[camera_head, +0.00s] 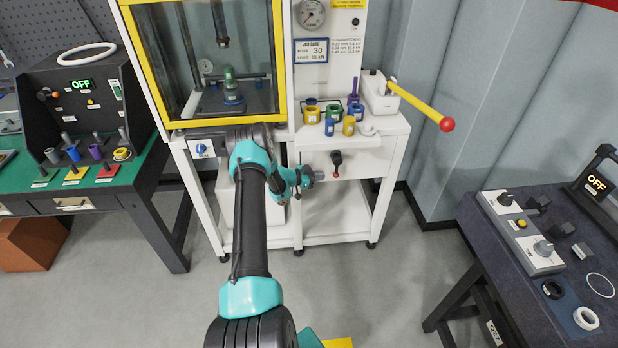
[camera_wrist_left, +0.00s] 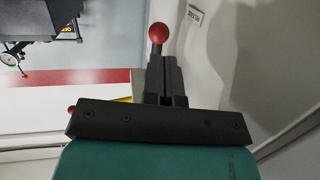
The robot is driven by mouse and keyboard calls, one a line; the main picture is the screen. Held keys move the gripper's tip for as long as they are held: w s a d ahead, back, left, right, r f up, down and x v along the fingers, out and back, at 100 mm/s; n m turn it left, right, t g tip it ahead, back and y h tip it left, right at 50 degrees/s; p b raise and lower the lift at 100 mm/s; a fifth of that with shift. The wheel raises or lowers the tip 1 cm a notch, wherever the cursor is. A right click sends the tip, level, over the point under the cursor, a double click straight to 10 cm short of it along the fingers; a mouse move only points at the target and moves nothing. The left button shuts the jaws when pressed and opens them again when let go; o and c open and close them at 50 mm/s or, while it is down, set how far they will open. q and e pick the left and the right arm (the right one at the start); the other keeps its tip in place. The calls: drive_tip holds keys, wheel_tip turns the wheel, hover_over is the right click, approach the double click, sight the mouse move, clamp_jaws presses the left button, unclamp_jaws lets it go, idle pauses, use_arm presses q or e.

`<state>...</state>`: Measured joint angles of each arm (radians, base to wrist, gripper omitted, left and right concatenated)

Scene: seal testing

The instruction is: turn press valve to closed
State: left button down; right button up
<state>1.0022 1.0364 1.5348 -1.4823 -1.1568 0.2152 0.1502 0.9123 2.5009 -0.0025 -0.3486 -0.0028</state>
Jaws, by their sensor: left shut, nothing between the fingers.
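The press valve appears as a small dark lever with a red knob (camera_head: 337,157) on the white front panel below the press shelf. In the left wrist view its red ball (camera_wrist_left: 158,32) shows just beyond my fingertips. The fingers hide the rest of the lever there, and I cannot tell whether they touch it. My left gripper (camera_head: 318,176) is beside the lever, to its left in the head view. In the wrist view its dark fingers (camera_wrist_left: 164,62) are together with nothing between them. My right gripper is not in view.
A long yellow pump handle (camera_head: 420,102) with a red ball end juts out above and right of the valve. Several coloured cups (camera_head: 333,112) stand on the shelf above. A yellow-framed press chamber (camera_head: 282,60) is at upper left. A dark side table (camera_head: 520,290) stands at right.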

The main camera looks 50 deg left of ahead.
use_arm(q)
drive_tip(key=shift+x, duration=2)
drive_tip(key=shift+w+d, duration=0.15)
